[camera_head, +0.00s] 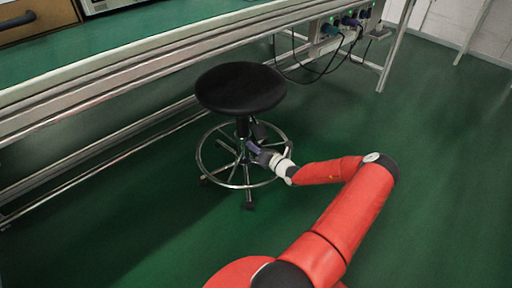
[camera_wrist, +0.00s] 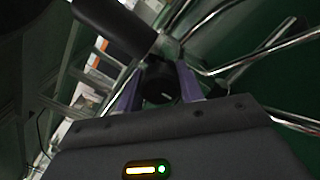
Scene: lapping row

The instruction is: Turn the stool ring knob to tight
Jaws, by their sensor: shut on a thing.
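A stool with a round black seat (camera_head: 241,88) stands in front of the bench. Its chrome foot ring (camera_head: 201,160) circles the column below the seat. My gripper (camera_head: 252,148) reaches in from the right, over the ring and close to the column. In the wrist view, my gripper (camera_wrist: 158,88) has its two purple fingers on either side of a black knob (camera_wrist: 157,86) and is shut on it. A small pale mark shows on the knob's face. The knob sits by the hub where the chrome spokes meet. In the head view my gripper hides the knob.
A long workbench (camera_head: 130,65) with a green top and metal frame runs behind the stool. Sockets with plugs and black cables (camera_head: 330,30) hang at its right end. The green floor (camera_head: 440,190) is clear to the right.

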